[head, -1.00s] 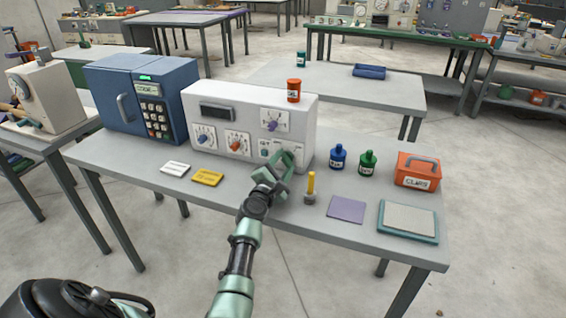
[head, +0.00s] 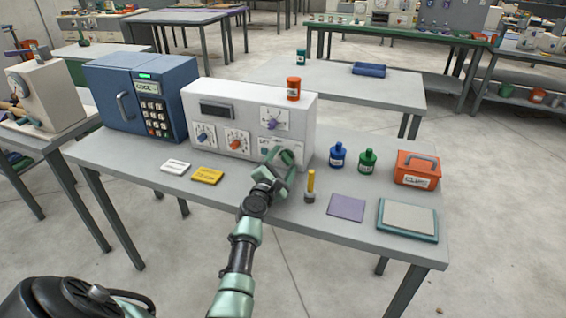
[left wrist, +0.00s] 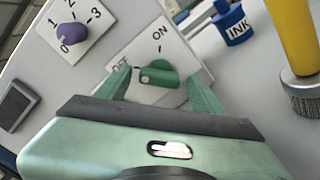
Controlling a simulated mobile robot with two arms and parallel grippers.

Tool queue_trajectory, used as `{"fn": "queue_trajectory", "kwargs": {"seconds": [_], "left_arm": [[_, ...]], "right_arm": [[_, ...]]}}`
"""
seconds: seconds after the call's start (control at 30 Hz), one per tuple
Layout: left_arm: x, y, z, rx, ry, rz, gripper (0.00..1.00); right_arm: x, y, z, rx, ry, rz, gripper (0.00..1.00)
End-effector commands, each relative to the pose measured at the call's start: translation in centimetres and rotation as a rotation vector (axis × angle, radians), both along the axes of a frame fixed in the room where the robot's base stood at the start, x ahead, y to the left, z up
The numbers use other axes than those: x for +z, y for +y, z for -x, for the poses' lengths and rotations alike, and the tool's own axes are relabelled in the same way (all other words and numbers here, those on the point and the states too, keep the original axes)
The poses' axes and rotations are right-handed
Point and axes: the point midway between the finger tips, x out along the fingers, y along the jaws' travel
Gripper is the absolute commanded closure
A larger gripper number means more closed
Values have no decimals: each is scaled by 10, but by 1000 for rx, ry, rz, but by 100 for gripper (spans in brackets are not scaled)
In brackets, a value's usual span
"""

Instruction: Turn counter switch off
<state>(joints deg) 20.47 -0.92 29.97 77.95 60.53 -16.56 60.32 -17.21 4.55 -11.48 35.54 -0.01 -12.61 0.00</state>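The counter switch (left wrist: 159,75) is a green knob on a white plate marked OFF and ON, seen in the left wrist view. A light mark shows at its left end, on the OFF-label side. In the head view its plate (head: 266,146) sits at the lower right of the white box's (head: 205,93) front, and my gripper hides most of it. My left gripper (head: 281,156) is at this plate. Its green fingers are open, one on each side of the knob, with gaps visible between fingers and knob. My right gripper is not in view.
A purple dial (left wrist: 72,36) and a dark button (left wrist: 15,104) are nearby on the panel. A yellow-handled tool (head: 310,186) stands close to the gripper's right. Blue (head: 337,156) and green (head: 367,161) bottles stand beyond. A yellow card (head: 207,176) lies left.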

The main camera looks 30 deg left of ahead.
Motion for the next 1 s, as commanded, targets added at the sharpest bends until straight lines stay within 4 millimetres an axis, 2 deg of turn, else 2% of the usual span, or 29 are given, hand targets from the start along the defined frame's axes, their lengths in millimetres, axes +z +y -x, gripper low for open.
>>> {"fn": "queue_trajectory", "kwargs": {"seconds": [0.17, 0.4, 0.6, 1.0], "left_arm": [[0, -2, 11, 1, 1, -2, 33], [0, -12, 51, 1, 1, -1, 33], [0, -17, 72, 1, 1, 0, 33], [0, -18, 76, 1, 1, 0, 33]], "right_arm": [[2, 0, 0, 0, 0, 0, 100], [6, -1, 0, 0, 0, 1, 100], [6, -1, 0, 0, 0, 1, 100], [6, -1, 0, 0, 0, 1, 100]]}}
